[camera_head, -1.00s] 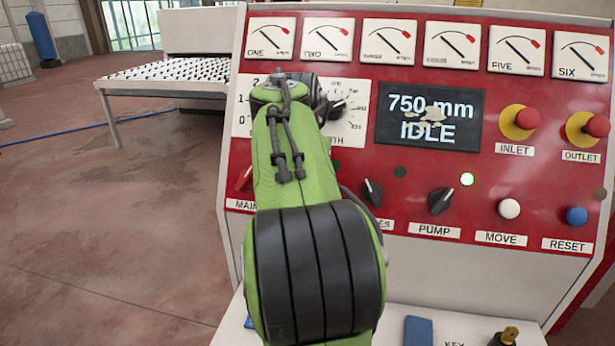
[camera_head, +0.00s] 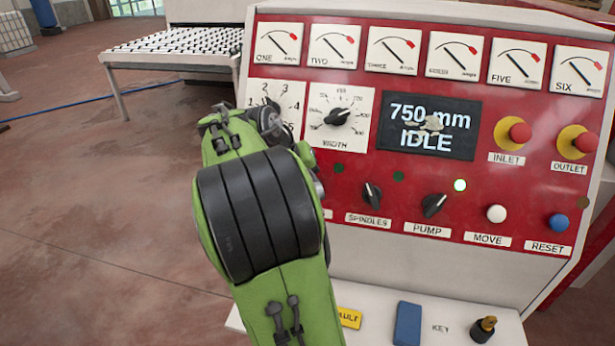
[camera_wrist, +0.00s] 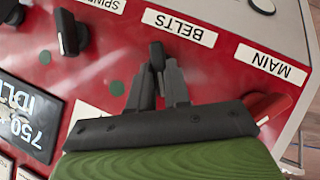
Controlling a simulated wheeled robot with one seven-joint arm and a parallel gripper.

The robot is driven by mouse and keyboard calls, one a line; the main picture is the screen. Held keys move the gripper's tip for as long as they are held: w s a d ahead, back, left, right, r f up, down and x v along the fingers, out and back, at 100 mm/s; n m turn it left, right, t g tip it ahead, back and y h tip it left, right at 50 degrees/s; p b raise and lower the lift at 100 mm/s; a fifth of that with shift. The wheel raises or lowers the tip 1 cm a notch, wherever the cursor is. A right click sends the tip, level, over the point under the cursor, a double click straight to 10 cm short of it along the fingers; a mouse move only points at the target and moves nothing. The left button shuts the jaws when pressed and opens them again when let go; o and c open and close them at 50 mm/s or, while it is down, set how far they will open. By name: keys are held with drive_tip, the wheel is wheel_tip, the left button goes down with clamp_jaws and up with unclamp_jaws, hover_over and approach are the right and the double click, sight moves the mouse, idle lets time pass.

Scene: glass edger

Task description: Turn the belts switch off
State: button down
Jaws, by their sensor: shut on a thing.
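The belts switch (camera_wrist: 157,54) is a small black knob beside the BELTS label (camera_wrist: 180,27) in the wrist view. My gripper (camera_wrist: 160,78) is shut on this knob, with a dark finger on each side of it. The fingers hide part of the knob, so its exact setting is hard to read. In the head view my green arm covers the belts switch and my gripper.
The red MAIN switch (camera_wrist: 268,106) is close beside my gripper. The SPINDLES knob (camera_head: 372,195) and PUMP knob (camera_head: 434,205) are to the right, with a lit lamp (camera_head: 460,185) above PUMP. The display (camera_head: 428,127) reads 750 mm IDLE.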

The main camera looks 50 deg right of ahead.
idle(0.3)
drive_tip(key=c, duration=1.1)
unclamp_jaws()
drive_tip(key=shift+w, duration=0.15)
drive_tip(key=shift+d, duration=0.2)
drive_tip(key=shift+p+v, duration=2.9)
drive_tip(key=shift+v, duration=4.95)
